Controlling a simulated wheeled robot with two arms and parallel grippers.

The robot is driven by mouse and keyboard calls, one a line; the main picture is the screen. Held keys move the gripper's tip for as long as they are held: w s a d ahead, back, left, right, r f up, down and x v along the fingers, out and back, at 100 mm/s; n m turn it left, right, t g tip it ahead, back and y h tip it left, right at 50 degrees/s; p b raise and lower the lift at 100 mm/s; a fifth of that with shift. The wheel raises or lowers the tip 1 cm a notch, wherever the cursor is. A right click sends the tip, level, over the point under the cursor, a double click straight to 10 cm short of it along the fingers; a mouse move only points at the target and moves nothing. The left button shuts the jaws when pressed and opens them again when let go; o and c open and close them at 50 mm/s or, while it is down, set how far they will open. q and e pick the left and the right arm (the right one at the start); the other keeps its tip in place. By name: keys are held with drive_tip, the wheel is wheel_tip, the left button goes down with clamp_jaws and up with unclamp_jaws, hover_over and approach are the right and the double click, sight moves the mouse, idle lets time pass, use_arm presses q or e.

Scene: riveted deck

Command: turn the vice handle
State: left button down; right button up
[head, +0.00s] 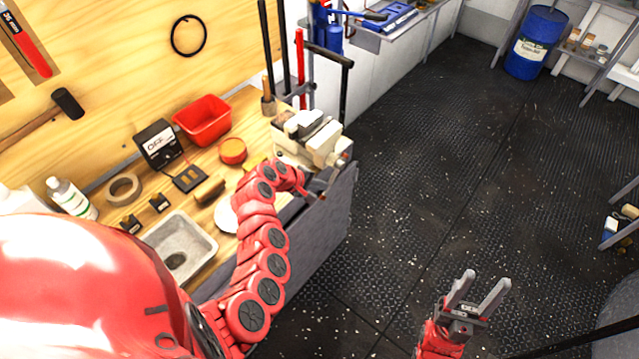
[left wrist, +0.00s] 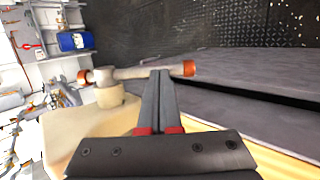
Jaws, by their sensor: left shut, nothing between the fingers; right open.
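The pale vice (head: 322,142) is mounted at the far right corner of the wooden workbench. Its handle (left wrist: 130,72) is a metal bar with orange ends, lying nearly level across the left wrist view. My left gripper (head: 314,192) is beside the vice's front. Its fingers (left wrist: 161,74) are shut with nothing between them, and their tips overlap the bar right of its middle in the wrist view. I cannot tell whether they touch it. My arm partly hides the handle in the head view. My right gripper (head: 486,281) is open and empty over the floor.
The bench holds a red bin (head: 203,119), a grey tray (head: 181,246), a tape roll (head: 123,189) and a bottle (head: 71,198). A blue drum (head: 536,42) stands at the back right. The dark deck (head: 430,150) right of the bench is clear.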

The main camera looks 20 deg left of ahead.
use_arm(q)
drive_tip(key=shift+w+d+f+t+h+b, duration=0.2)
drive_tip(key=shift+w+f+t+b, duration=0.45)
drive_tip(key=shift+b, duration=1.7)
drive_tip(key=shift+w+d+f+t+h+b, duration=0.25)
drive_tip(key=shift+f+b, duration=0.65)
drive_tip(key=shift+b, duration=1.45)
drive_tip(key=shift+w+d+f+t+h+b, duration=0.15)
drive_tip(key=shift+w+f+t+b, duration=0.5)
drive_tip(key=shift+b, duration=1.7)
drive_tip(key=shift+f+g, duration=0.15)
drive_tip(key=shift+g, duration=0.1)
drive_tip(key=shift+s+a, duration=0.1)
drive_tip(key=p+v, duration=0.4)
drive_tip(key=v, duration=1.3)
drive_tip(key=shift+p, duration=0.3)
